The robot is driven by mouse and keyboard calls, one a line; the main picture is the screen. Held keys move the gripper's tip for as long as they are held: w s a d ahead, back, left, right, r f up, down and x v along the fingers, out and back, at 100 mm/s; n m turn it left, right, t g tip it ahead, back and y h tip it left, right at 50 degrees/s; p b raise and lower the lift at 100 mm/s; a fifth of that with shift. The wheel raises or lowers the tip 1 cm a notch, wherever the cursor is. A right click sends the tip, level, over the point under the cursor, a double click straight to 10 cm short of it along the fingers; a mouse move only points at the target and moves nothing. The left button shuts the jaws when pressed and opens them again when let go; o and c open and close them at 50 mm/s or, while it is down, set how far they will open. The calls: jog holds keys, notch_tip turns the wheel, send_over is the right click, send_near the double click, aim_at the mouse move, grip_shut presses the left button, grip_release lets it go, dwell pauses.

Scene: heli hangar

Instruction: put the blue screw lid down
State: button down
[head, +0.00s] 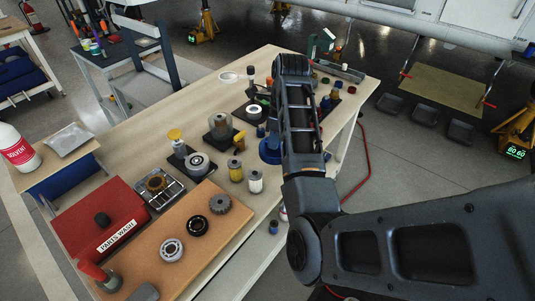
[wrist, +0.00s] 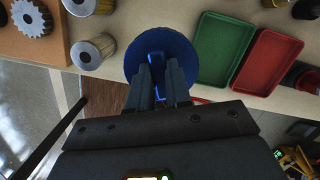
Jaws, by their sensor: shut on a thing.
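The blue screw lid (wrist: 160,45) is round and shows in the wrist view between and beyond the fingertips of my gripper (wrist: 160,68). My gripper is shut on it. In the head view the blue lid (head: 269,151) shows in part beside my arm, near the table's right edge; my arm hides the rest of it and my gripper. I cannot tell whether the lid touches the table.
In the wrist view a green tray (wrist: 222,50) and a red tray (wrist: 267,62) lie right of the lid. A metal filter canister (wrist: 93,51) stands left of it. In the head view the long wooden table (head: 205,97) holds many parts; its near edge is close.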

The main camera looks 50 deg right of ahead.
jog(key=shift+w+a+f, duration=0.7)
jog(key=shift+w+f, duration=0.05)
jog(key=shift+w, duration=0.2)
jog(key=shift+f, duration=2)
jog(key=c, duration=1.1)
grip_release()
jog(key=shift+f, duration=0.1)
jog(key=shift+o, duration=0.2)
jog(key=r, duration=0.3)
jog(key=s+r, duration=0.1)
jog(key=r, duration=0.3)
jog(key=r+p, duration=0.1)
jog(key=r, duration=0.3)
jog(key=shift+s+d, duration=0.2)
jog(key=shift+d, duration=0.1)
jog(key=shift+s+r+p, duration=0.1)
jog(key=shift+r+p, duration=0.45)
jog(key=shift+r, duration=0.05)
jog(key=shift+d+f, duration=0.1)
